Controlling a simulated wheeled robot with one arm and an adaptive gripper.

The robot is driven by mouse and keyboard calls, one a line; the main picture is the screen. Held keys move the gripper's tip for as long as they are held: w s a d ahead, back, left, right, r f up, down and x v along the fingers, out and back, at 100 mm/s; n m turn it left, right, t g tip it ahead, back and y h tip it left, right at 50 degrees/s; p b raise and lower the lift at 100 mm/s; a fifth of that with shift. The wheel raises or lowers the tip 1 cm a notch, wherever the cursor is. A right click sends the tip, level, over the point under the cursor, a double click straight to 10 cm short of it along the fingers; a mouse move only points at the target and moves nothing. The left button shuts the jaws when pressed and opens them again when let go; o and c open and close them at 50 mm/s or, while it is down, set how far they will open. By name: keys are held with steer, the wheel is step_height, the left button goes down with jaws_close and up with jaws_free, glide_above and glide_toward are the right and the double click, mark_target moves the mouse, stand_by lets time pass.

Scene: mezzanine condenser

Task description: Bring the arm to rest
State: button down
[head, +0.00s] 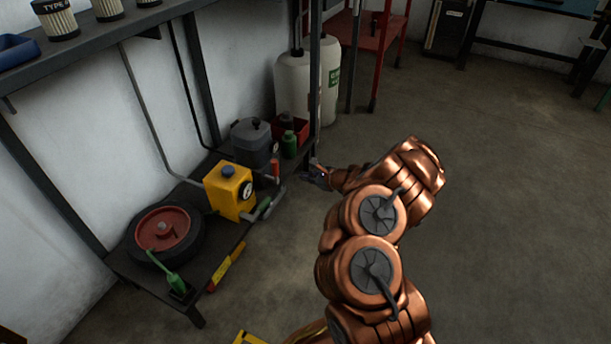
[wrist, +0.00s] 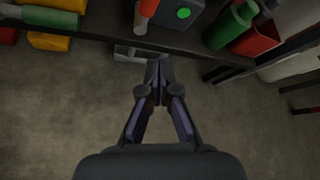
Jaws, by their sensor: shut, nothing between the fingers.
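My copper-coloured arm (head: 365,245) reaches up from the bottom of the head view and bends left toward the low shelf. My gripper (head: 316,176) is at the front edge of that shelf, near its right upright. In the wrist view my gripper (wrist: 157,75) has its fingertips together with nothing between them. The fingertips point toward the edge of the shelf; whether they touch it I cannot tell.
The low shelf (head: 221,243) holds a yellow canister (head: 229,190), a red-hubbed wheel (head: 163,229), a dark grey container (head: 251,143), a green bottle (head: 289,144) and a red bin (head: 303,131). White tanks (head: 292,87) stand behind. The floor (head: 510,200) at right is clear.

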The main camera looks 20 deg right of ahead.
stand_by(0.3)
